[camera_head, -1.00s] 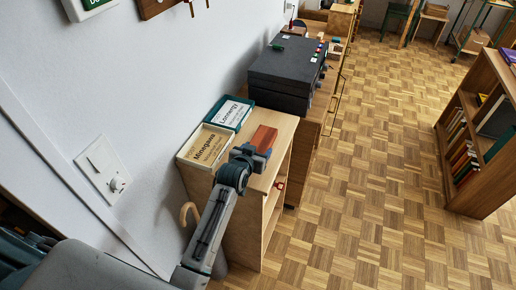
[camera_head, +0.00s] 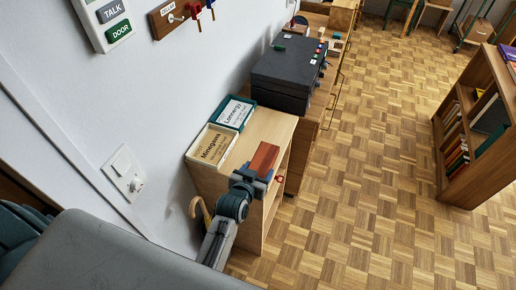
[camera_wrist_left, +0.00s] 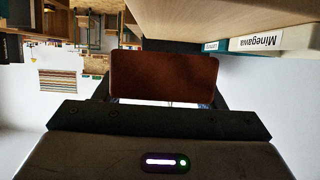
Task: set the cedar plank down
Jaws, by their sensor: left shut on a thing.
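The cedar plank (camera_head: 264,158) is a reddish-brown block. My left gripper (camera_head: 256,178) is shut on it in the head view, over or beside the right edge of the low wooden shelf's top (camera_head: 262,131). Whether the plank touches the shelf, I cannot tell. In the left wrist view the plank (camera_wrist_left: 164,78) fills the middle, between the dark fingers, with the pale wooden surface (camera_wrist_left: 215,18) beyond it. My right gripper is not in view.
Two labelled boxes, "Minegawa" (camera_head: 211,146) and "Lonnergy" (camera_head: 234,113), stand along the wall side of the shelf top. A dark grey case (camera_head: 288,72) sits behind. A bookcase (camera_head: 482,135) stands at the right; parquet floor (camera_head: 350,190) lies clear between.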

